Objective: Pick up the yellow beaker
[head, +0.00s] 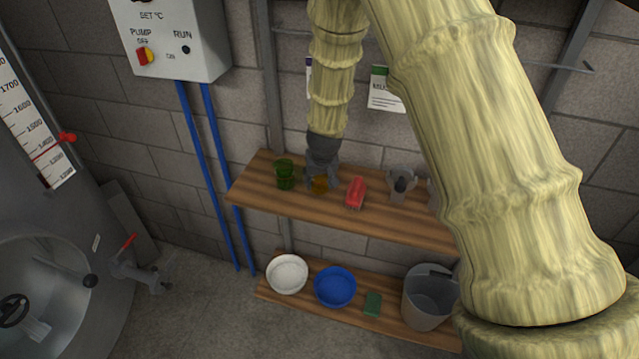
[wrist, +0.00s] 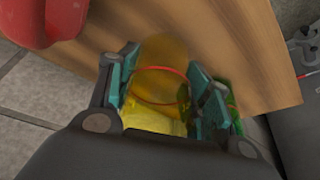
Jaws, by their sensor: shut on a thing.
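The yellow beaker (head: 320,185) is on the upper wooden shelf (head: 270,207) in the head view, small and partly covered by my gripper (head: 321,180). In the wrist view the translucent yellow beaker (wrist: 160,82) sits between the two teal finger pads of my gripper (wrist: 160,90), which is shut on it. An orange-red line runs across the beaker there. I cannot tell whether its base touches the shelf.
A green beaker (head: 285,174) stands close left of my gripper. The lower shelf holds a white bowl (head: 288,273), blue bowl (head: 335,286), green sponge (head: 372,304) and grey bucket (head: 427,300).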

